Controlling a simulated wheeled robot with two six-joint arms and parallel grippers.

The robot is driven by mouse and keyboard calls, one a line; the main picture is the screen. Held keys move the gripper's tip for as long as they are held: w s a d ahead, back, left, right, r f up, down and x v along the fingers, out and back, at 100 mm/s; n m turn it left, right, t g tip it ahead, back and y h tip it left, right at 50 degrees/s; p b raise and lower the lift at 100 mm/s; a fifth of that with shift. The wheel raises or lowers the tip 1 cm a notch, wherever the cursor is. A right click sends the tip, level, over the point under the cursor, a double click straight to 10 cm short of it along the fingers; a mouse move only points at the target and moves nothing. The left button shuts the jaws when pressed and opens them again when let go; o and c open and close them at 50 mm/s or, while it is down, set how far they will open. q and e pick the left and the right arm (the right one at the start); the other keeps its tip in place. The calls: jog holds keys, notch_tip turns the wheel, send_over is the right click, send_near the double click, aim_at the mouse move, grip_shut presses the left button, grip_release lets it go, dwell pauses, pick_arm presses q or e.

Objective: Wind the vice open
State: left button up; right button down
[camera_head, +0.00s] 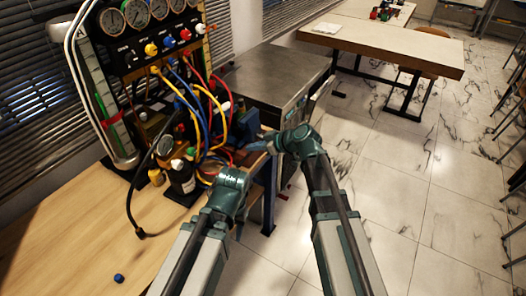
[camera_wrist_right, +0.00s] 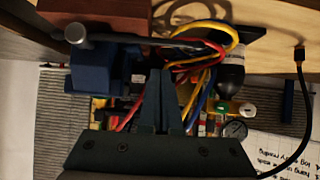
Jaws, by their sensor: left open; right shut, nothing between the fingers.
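The blue vice (camera_wrist_right: 95,78) shows at the upper left of the right wrist view, with a grey handle bar (camera_wrist_right: 125,41) running across it. In the head view the vice (camera_head: 249,121) is partly hidden behind the hoses and my right arm. My right gripper (camera_head: 262,144) is shut and empty close to the vice; in the right wrist view its fingertips (camera_wrist_right: 161,73) are just below the bar, and I cannot tell whether they touch it. My left gripper (camera_head: 226,180) is lower, over the bench's right edge; it is open, its fingers mostly hidden by its wrist.
A dark bottle (camera_head: 182,178) and a black cable (camera_head: 130,205) are left of my left gripper. The wooden bench top (camera_head: 75,235) is mostly clear, with a small blue cap (camera_head: 119,278).

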aim_at(248, 156)
jog(key=shift+w+a+f+b, duration=0.15)
jog(key=shift+f+b, duration=0.9)
jog(key=shift+f, duration=0.45)
jog(key=shift+f, duration=0.15)
jog(key=shift+f+b, duration=0.25)
jog(key=shift+b, duration=0.15)
jog(key=shift+f, duration=0.15)
